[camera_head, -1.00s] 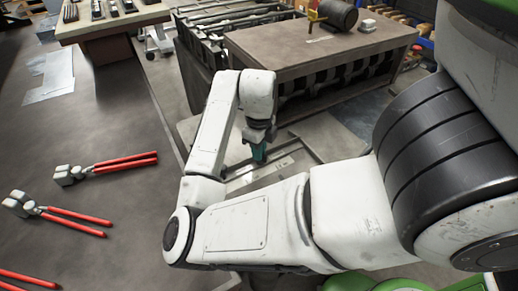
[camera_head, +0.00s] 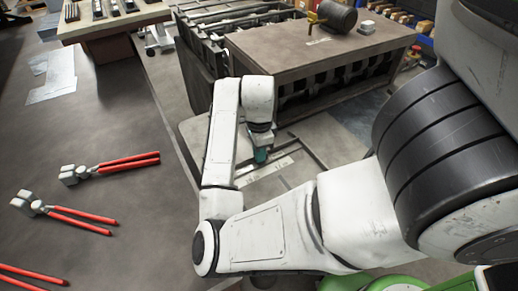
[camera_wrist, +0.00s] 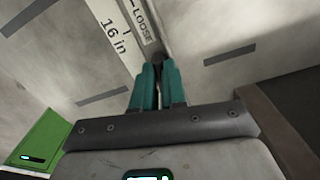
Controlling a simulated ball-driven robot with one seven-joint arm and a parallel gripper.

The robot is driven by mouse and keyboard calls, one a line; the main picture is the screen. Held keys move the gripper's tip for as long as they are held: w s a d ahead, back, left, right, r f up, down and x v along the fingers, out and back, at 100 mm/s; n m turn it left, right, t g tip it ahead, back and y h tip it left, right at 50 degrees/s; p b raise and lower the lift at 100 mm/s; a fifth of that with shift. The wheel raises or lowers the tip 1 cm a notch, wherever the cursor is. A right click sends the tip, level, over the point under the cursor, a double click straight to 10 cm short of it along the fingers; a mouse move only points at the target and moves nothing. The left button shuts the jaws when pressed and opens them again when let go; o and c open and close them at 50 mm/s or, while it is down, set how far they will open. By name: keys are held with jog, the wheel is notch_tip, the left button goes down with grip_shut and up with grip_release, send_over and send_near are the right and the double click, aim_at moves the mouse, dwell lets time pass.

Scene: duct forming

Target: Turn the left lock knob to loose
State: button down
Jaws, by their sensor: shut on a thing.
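My gripper (camera_head: 260,155) points down at a flat pale panel low beside the workbench in the head view. In the wrist view its teal fingers (camera_wrist: 158,75) are closed together on a small dark knob (camera_wrist: 158,57), mostly hidden between the fingertips. The knob sits at the edge of a pale scale strip (camera_wrist: 118,38). The strip reads "16 in", and the word "LOOSE" (camera_wrist: 143,28) is printed just left of the knob. Which way the knob is turned cannot be seen.
Red-handled pliers (camera_head: 110,167) and more like them lie on the dark table at left. A brown workbench (camera_head: 300,50) with a dark cylinder (camera_head: 337,16) stands behind my gripper. A green block (camera_wrist: 40,138) shows at lower left in the wrist view.

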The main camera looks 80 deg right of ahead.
jog(key=shift+n+p, duration=0.3)
jog(key=shift+n, duration=0.7)
jog(key=c, duration=1.2)
grip_release()
jog(key=shift+r, duration=0.1)
notch_tip(320, 180, up, 11)
jog(key=shift+f+p, duration=0.2)
jog(key=shift+p, duration=1)
